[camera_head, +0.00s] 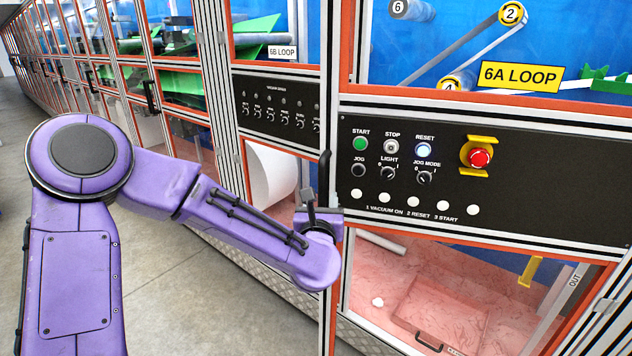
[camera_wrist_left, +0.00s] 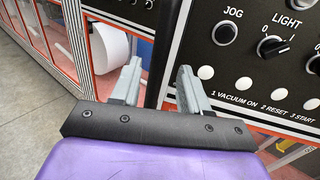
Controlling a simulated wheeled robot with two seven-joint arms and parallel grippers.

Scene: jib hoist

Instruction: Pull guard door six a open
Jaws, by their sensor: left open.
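Guard door six a (camera_head: 346,45) is the orange-framed clear door at upper right, marked by the yellow 6A LOOP label (camera_head: 519,77). It looks shut. A black upright bar handle (camera_head: 324,165) stands at the left side of the 6A bay; its lower end is hidden by my gripper. My left gripper (camera_head: 322,203) is at the handle's lower part. In the left wrist view the open fingers (camera_wrist_left: 158,70) stand on either side of the handle (camera_wrist_left: 166,45), with gaps showing. Whether the bar lies fully between the fingers in depth is unclear. My right gripper is out of view.
A black control panel (camera_head: 590,190) with buttons and a red emergency stop (camera_head: 480,158) is right of the gripper. Below it is a lower clear door with a pink floor (camera_head: 440,300) behind. The 6B bay (camera_head: 281,52) adjoins on the left. Grey floor (camera_head: 200,300) is open at left.

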